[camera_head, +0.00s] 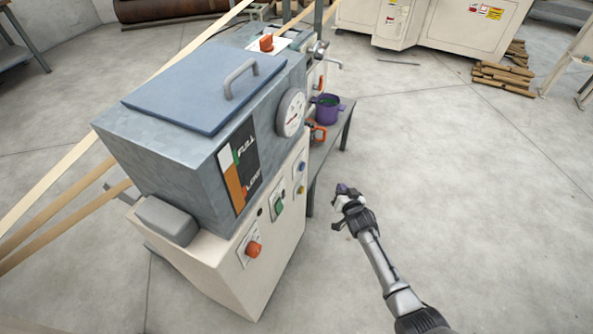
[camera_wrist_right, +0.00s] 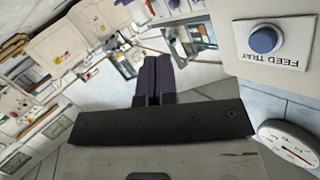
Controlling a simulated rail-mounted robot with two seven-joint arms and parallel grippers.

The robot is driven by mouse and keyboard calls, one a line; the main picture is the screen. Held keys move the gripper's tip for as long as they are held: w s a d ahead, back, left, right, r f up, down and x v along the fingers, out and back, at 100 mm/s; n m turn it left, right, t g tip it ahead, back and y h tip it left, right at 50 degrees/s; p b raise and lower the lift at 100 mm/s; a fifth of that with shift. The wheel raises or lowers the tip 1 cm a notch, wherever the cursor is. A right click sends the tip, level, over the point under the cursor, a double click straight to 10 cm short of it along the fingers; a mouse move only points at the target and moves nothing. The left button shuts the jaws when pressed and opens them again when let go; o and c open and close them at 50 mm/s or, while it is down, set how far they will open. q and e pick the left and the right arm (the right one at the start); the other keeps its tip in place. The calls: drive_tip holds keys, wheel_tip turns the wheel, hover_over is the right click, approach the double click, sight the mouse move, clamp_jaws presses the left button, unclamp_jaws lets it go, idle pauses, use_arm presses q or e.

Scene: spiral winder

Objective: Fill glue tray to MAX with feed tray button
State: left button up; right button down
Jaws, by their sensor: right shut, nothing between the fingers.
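The FEED TRAY button (camera_wrist_right: 264,39) is a round blue button on a white labelled plate, at the upper right of the right wrist view. In the head view a small blue button (camera_head: 300,166) shows on the machine's white side, its label too small to read. My right gripper (camera_head: 345,196) is in front of that side, apart from it. In the right wrist view its dark fingers (camera_wrist_right: 153,78) are together and empty, left of the button and not touching it. I cannot make out a glue tray or MAX mark. My left gripper is out of view.
A purple pot (camera_head: 328,108) stands on a low bench behind. The floor (camera_head: 480,200) to the right is clear.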

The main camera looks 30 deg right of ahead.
sight(302, 166)
drive_tip(key=r+m+t, duration=0.1)
drive_tip(key=r, duration=0.1)
drive_tip(key=a+r+m+t, duration=0.1)
drive_tip(key=t, duration=0.1)
drive_tip(key=r+t, duration=0.1)
drive_tip(key=r, duration=0.1)
drive_tip(key=shift+w+a+r+m+y, duration=0.25)
drive_tip(key=shift+w+r+m+y, duration=0.05)
drive_tip(key=shift+r+m, duration=0.1)
drive_tip(key=shift+w+f, duration=0.1)
drive_tip(key=w+a+b, duration=0.4)
drive_tip(key=w+b, duration=0.1)
drive_tip(key=w, duration=0.2)
drive_tip(key=shift+a, duration=0.4)
drive_tip(key=shift+w, duration=0.1)
idle(0.9)
